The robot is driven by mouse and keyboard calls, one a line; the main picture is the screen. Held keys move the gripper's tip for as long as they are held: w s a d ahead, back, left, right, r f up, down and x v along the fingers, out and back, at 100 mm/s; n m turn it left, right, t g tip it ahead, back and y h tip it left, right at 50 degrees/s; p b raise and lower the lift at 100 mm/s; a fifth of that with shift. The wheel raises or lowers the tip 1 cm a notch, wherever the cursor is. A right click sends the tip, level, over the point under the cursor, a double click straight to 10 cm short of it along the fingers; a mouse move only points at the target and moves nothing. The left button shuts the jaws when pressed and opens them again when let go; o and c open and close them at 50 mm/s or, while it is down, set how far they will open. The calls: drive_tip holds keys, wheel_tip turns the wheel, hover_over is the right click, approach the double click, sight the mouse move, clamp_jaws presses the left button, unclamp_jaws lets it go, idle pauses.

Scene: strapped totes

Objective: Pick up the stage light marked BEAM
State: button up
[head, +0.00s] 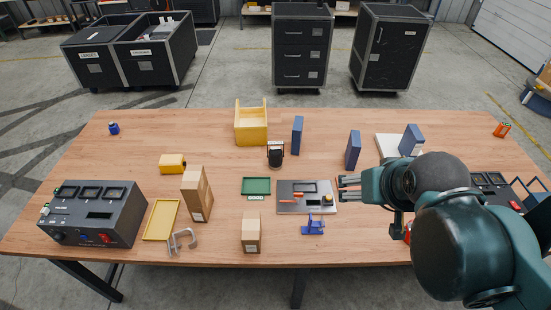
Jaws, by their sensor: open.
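A small black fixture (275,155) stands near the middle of the wooden table, just in front of the yellow box. It looks like a stage light, but no BEAM marking can be read on it at this size. My gripper (342,188) reaches in from the right, its fingers pointing left. It is open and appears empty, near the right edge of the grey plate. The black fixture is to the left of and farther back than my gripper, clearly apart from it.
A grey plate (300,208) with small tools lies left of my gripper. Blue upright blocks (353,150) (297,134), a yellow box (251,140) and a green tray (256,180) surround the fixture. Cardboard boxes (196,193) (251,232) stand nearer the front. The table's back left is mostly clear.

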drive_tip(key=w+f+m+t+h+b, duration=0.1)
drive_tip(key=w+t+b, duration=0.15)
drive_tip(key=w, duration=0.65)
drive_tip(key=w+f+t+h+b, duration=0.1)
drive_tip(key=w+f+h+b, duration=0.15)
drive_tip(key=w, duration=0.55)
drive_tip(key=w+f+m+t+b, duration=0.15)
drive_tip(key=w+b, duration=0.25)
drive_tip(key=w, duration=0.5)
drive_tip(key=w+a+f+n+t+y+b, duration=0.1)
drive_tip(key=w+a+f, duration=0.4)
drive_tip(key=a, duration=0.6)
drive_tip(key=w+a+f+n+t+y+b, duration=0.2)
drive_tip(key=w+a+f+b, duration=0.4)
drive_tip(key=a, duration=0.5)
drive_tip(key=w+t+y, duration=0.1)
drive_tip(key=t, duration=0.1)
drive_tip(key=shift+f+t, duration=0.2)
drive_tip(key=shift+t, duration=0.2)
drive_tip(key=shift+f+b, duration=0.45)
drive_tip(key=shift+f, duration=0.7)
